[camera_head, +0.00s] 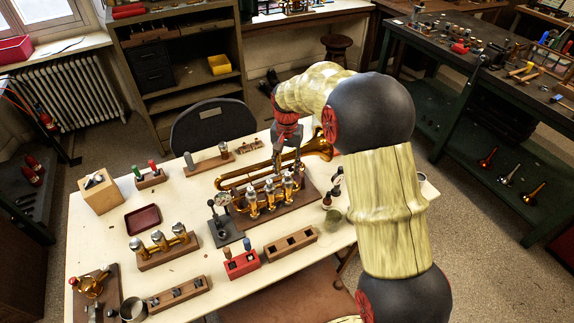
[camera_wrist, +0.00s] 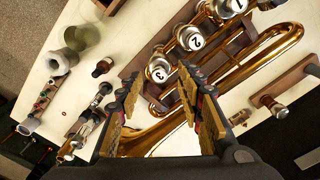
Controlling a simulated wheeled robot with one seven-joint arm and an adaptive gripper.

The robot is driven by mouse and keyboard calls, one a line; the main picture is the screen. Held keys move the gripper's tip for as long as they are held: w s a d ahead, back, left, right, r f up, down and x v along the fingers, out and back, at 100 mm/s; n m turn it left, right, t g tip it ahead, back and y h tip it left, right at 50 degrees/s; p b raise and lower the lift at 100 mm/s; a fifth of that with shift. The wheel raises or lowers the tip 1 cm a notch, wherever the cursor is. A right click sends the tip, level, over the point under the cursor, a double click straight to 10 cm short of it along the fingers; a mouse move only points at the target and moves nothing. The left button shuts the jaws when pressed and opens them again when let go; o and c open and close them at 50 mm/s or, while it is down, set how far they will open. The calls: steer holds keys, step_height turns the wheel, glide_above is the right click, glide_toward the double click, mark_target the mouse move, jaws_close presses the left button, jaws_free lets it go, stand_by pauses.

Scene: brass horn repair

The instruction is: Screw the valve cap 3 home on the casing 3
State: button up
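The brass horn (camera_head: 240,182) lies on a dark wooden board with three upright valve casings. Casing 3 (camera_head: 288,188) is the right one of the row in the head view. In the wrist view a silvery round cap marked 3 (camera_wrist: 159,72) sits on top of it; I cannot tell how far it is screwed down. Caps marked 2 (camera_wrist: 192,39) and 1 (camera_wrist: 231,7) top the other casings. My gripper (camera_wrist: 161,82) is open and empty, with its fingertips pointing down above cap 3, one toward each side of it. It also shows in the head view (camera_head: 284,160).
A dial-gauge stand (camera_head: 222,228) stands left of the horn. A wooden rack with several brass parts (camera_head: 165,250), a red holder (camera_head: 241,264) and a slotted block (camera_head: 291,245) stand in front.

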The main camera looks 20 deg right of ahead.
mark_target(286, 175)
step_height(286, 175, down, 7)
steer(key=shift+b, duration=0.8)
steer(key=shift+c, duration=0.3)
steer(key=c, duration=0.9)
jaws_close()
steer(key=m+p, duration=0.1)
steer(key=m, duration=0.1)
steer(key=shift+r+m, duration=0.1)
steer(key=shift+m, duration=0.2)
steer(key=shift+w+a+m+p, duration=0.1)
steer(key=shift+m+p, duration=0.25)
steer(key=shift+m, duration=0.95)
